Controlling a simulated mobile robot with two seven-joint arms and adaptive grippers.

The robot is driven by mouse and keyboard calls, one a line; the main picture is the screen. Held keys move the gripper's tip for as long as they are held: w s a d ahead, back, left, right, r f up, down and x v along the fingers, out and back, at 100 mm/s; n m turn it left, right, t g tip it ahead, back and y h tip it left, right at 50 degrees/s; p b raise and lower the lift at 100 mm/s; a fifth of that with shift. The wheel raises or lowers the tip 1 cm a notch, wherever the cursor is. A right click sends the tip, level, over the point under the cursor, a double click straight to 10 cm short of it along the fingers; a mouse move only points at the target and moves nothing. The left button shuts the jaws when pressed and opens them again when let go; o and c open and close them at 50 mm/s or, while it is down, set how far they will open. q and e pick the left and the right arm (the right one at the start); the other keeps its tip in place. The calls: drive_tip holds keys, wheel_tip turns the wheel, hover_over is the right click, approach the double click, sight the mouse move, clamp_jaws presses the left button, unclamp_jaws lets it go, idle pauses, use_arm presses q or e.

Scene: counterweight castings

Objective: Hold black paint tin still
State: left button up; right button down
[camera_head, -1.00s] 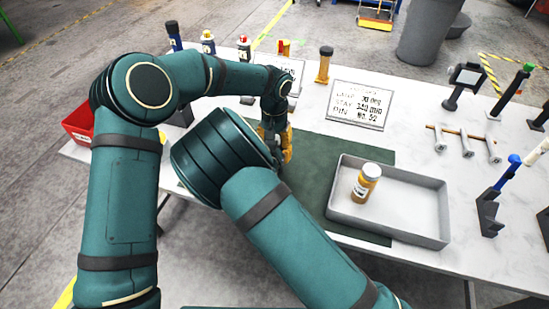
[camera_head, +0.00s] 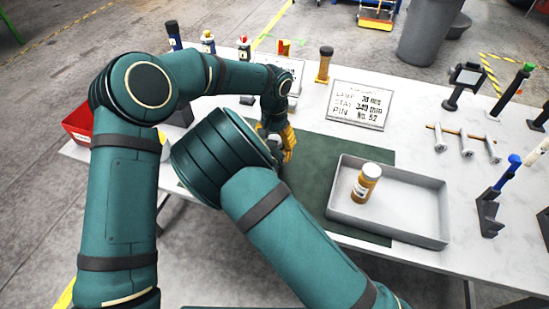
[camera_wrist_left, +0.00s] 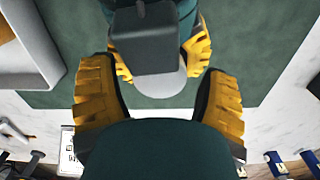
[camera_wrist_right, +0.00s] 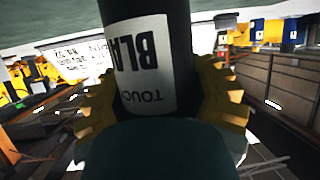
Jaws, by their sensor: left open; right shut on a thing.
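The black paint tin (camera_wrist_right: 152,70) fills the middle of the right wrist view, a dark cylinder with a white label partly reading "BLA" and "TOUCH". My right gripper (camera_wrist_right: 157,75) is shut on it, with a yellow finger on each side. My left gripper (camera_head: 284,140) is open above the green mat in the head view. In the left wrist view its two yellow fingers (camera_wrist_left: 158,72) stand wide apart, with the right gripper's yellow fingers just beyond. A dark block and a grey round face show between them; I cannot tell which part is the tin. The head view hides the tin behind my arms.
A grey tray (camera_head: 415,232) holds an amber bottle (camera_head: 366,183) on the green mat (camera_head: 313,165). A printed sign (camera_head: 358,105) stands behind it. Several stands line the right side. A red bin (camera_head: 78,124) sits at the left edge.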

use_arm(q)
wheel_tip(320, 180, up, 4)
drive_tip(key=shift+r, duration=0.15)
use_arm(e)
drive_tip(key=shift+r, duration=0.1)
use_arm(q)
drive_tip(key=shift+o, duration=0.2)
wheel_tip(320, 180, up, 2)
drive_tip(key=n, duration=0.4)
drive_tip(key=shift+r+n, duration=0.7)
drive_tip(key=shift+n, duration=0.6)
drive_tip(key=shift+f, duration=0.15)
drive_tip(key=shift+f, duration=3.9)
